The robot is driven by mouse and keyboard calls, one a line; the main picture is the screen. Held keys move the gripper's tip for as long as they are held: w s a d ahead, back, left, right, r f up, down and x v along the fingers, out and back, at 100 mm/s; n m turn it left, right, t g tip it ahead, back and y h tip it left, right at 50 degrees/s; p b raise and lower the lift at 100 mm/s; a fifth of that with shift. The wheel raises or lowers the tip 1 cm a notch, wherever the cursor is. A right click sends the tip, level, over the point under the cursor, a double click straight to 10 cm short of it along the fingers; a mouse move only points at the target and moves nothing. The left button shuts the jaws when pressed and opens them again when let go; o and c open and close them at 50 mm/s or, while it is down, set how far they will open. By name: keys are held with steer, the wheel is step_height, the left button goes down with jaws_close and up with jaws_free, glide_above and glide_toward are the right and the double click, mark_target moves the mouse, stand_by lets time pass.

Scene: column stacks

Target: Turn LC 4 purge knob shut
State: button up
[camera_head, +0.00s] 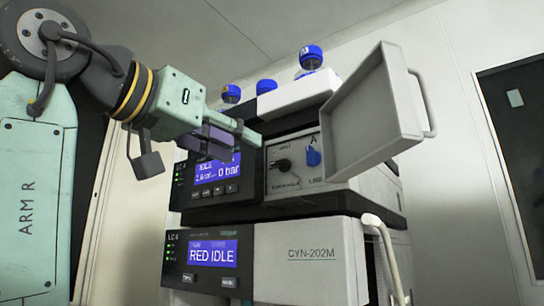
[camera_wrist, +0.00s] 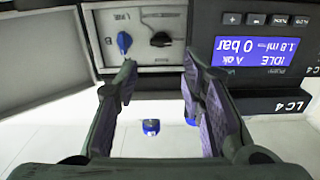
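The LC 4 unit has an open front bay with two knobs. A black knob (camera_head: 282,165) is on the left of its panel and a blue knob (camera_head: 313,157) on the right. I cannot read which label says purge. In the wrist view, which is upside down, the black knob (camera_wrist: 160,40) and blue knob (camera_wrist: 124,42) show near the top. My gripper (camera_head: 240,132) is at the upper left of the bay in the head view. In the wrist view my gripper (camera_wrist: 158,66) is open and empty, its fingers apart, with the black knob showing beyond the gap.
The grey door (camera_head: 372,120) is swung open at the right of the bay. The LC 4 display (camera_wrist: 255,48) reads IDLE and 0 bar. Below is another unit (camera_head: 310,258) reading RED IDLE, with a pale curved handle or tube at its right. Blue-capped bottles (camera_head: 311,54) stand on top.

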mark_target(278, 162)
steer(key=p+x, duration=0.2)
steer(key=x, duration=0.8)
steer(key=shift+w, duration=0.15)
steer(key=shift+c, duration=0.2)
jaws_close()
